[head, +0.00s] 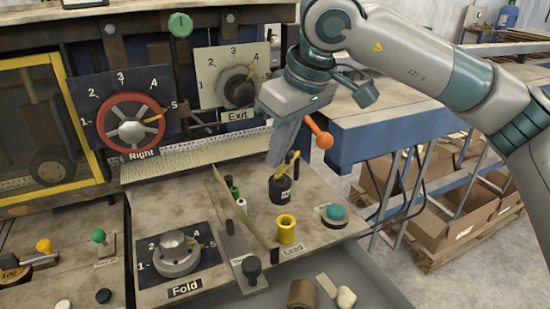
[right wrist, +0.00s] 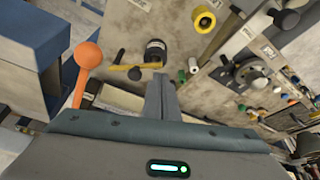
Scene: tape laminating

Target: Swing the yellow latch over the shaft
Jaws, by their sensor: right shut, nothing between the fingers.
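The yellow latch (right wrist: 140,66) shows in the right wrist view as a thin bar beside a labelled black cylinder (right wrist: 155,52), with a dark rod end at its left. In the head view the latch (head: 291,160) stands out above the black cylinder (head: 280,188), partly behind my fingers. I cannot tell which part is the shaft. My right gripper (head: 276,160) points down just above and left of the latch, its fingers shut and empty. In the right wrist view the shut fingertips (right wrist: 160,77) lie close below the latch; contact cannot be told. My left gripper is not in view.
An orange ball lever (head: 319,131) stands right of my gripper. A yellow ring (head: 287,229) and a teal button (head: 334,213) sit in front on the panel. The Right dial (head: 131,121), Exit dial (head: 238,87) and Fold dial (head: 176,254) are to the left.

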